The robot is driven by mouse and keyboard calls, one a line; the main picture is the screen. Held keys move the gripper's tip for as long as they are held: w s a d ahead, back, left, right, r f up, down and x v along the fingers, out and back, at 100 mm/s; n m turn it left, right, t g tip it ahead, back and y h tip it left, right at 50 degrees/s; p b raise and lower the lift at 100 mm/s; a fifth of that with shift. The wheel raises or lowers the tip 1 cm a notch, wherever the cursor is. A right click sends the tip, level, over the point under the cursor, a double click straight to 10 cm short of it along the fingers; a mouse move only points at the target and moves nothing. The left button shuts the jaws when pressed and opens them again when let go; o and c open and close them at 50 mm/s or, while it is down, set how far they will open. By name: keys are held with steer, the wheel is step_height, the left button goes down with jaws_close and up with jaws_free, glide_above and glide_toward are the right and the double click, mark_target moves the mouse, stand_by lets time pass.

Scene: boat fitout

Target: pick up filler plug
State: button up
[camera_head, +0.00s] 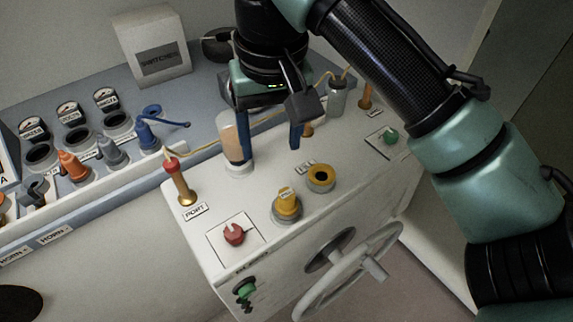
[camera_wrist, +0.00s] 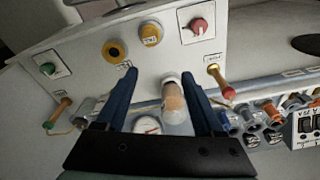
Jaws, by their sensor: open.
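The filler plug (camera_head: 287,204) is a yellow knob with a pale lettered top, sitting upright in a grey ring on the white console. It also shows near the top of the wrist view (camera_wrist: 151,34). A yellow ring with a dark round opening (camera_head: 321,178) lies beside it, with a small label close by. My gripper (camera_head: 268,138) points down above the console, behind the plug in the head view. Its two blue fingers are apart and hold nothing. In the wrist view the plug lies beyond my fingertips (camera_wrist: 162,76).
A clear cylinder with tan contents (camera_head: 232,142) stands by my fingers. Red-topped (camera_head: 178,180) and green-tipped (camera_wrist: 57,115) brass levers, a red knob (camera_head: 234,234), a green knob (camera_head: 390,136) and a steering wheel (camera_head: 350,268) surround the plug. Gauges and coloured fittings (camera_head: 74,165) stand left.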

steer(key=s+d+f+g, duration=0.1)
steer(key=d+f, duration=0.1)
steer(key=d, duration=0.1)
glide_above(287, 195)
steer(key=s, duration=0.1)
steer(key=shift+m+h, duration=0.3)
step_height(287, 195, down, 5)
steer(key=shift+d+f, duration=0.1)
steer(key=shift+d, duration=0.05)
steer(key=shift+w+f+p, duration=0.25)
steer(key=shift+f+p, duration=0.15)
steer(key=shift+f, duration=1.2)
steer(key=shift+w+f+p, duration=0.2)
steer(key=shift+f+p, duration=0.15)
steer(key=shift+f, duration=1.25)
jaws_close()
